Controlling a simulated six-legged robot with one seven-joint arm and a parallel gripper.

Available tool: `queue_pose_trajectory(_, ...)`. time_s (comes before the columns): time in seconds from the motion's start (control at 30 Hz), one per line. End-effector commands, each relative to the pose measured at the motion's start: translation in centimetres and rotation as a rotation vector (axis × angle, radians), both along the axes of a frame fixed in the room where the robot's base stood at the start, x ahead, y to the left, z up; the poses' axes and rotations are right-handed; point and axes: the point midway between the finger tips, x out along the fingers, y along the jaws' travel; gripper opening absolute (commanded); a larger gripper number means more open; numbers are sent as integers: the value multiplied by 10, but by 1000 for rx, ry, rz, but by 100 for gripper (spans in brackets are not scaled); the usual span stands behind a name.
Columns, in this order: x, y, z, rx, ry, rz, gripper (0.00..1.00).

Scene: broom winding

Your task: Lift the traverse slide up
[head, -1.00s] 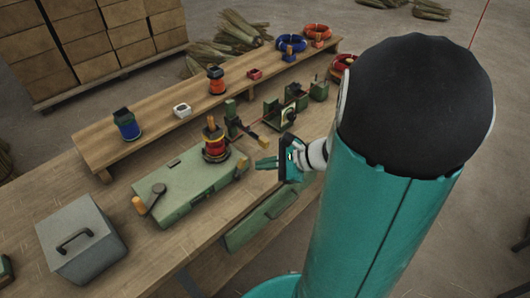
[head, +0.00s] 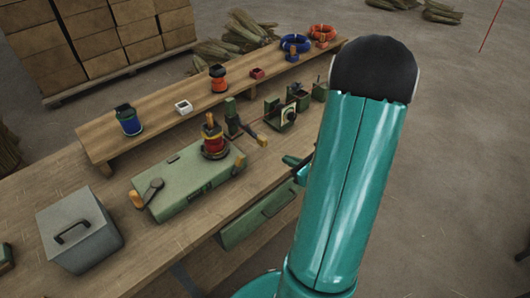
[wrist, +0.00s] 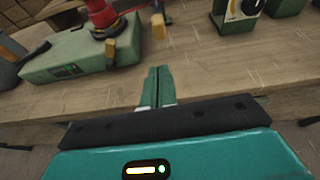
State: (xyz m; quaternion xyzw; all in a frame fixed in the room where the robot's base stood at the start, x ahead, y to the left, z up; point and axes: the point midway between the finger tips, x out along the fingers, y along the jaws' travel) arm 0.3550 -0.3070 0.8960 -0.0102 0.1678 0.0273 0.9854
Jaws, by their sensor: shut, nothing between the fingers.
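The green winding machine (head: 188,180) lies on the workbench with a crank at its left end and a red-and-yellow spool (head: 213,142) standing upright on it. Behind the spool stands a small green upright (head: 232,118) with a dark arm ending in an orange-yellow knob (head: 262,141). This looks like the traverse slide, though I cannot be sure. The knob also shows in the wrist view (wrist: 158,25), above my fingertips. My gripper (wrist: 160,76) is shut and empty, its teal fingers together, apart from the knob. In the head view my arm hides most of the gripper (head: 290,160).
A raised wooden shelf (head: 150,97) behind holds a blue spool (head: 128,122), an orange spool and coils. Green devices with a dial (head: 285,116) stand right of the slide. A grey box (head: 78,232) sits at the front left. Bare bench lies below my fingers.

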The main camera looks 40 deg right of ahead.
Motion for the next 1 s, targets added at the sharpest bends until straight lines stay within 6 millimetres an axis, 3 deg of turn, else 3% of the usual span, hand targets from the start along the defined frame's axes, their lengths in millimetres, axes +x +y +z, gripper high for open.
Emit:
queue_pose_trajectory(0.53,0,-7,-5,10,-1,-31,0)
queue_pose_trajectory(1.0,74,-4,-31,11,-1,-26,0)
